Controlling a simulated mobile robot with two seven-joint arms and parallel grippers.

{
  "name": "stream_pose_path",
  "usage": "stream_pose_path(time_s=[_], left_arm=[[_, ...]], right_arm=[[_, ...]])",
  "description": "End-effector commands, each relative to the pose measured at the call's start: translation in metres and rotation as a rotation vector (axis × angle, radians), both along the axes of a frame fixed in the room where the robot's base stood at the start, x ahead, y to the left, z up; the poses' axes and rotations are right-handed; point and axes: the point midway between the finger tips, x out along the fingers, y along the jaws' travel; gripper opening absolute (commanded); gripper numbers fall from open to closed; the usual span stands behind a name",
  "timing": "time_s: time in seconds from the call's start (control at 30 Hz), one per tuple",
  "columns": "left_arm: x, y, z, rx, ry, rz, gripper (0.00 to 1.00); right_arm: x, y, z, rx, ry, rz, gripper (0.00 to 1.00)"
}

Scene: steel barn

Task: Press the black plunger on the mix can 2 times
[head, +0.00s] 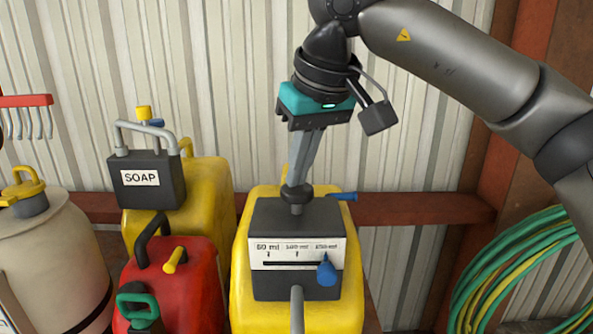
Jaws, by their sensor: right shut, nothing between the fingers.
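The mix can (243,291) is a yellow container with a dark block on top. The block carries a white scale label (297,253), a blue slider knob (327,272) and a grey spout in front. The black plunger (297,194) stands upright on top of the block. My right gripper (296,184) points down from above, its fingers closed together with nothing between them. Its fingertips are at the plunger's top and appear to touch it; they hide part of the knob. My left gripper is not in view.
A yellow soap can (210,200) with a grey handle stands to the left. A red can (192,285) and a beige tank (45,255) are nearer left. A coiled green hose (490,265) hangs at right. A corrugated wall and a red-brown rail (430,208) are behind.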

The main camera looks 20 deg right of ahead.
Motion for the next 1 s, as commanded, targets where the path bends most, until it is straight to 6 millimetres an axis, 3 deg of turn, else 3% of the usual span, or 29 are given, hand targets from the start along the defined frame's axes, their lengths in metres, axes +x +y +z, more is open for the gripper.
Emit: stream_pose_path(time_s=[0.2, 0.47, 1.0], left_arm=[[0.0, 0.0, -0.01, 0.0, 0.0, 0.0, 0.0], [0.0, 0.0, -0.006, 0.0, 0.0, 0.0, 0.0], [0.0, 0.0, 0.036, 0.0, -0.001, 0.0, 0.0]], right_arm=[[0.0, 0.0, -0.014, -0.001, 0.004, 0.001, 0.0], [0.0, 0.0, -0.01, -0.001, 0.004, 0.001, 0.0], [0.0, 0.0, 0.038, -0.001, 0.003, 0.002, 0.0]])
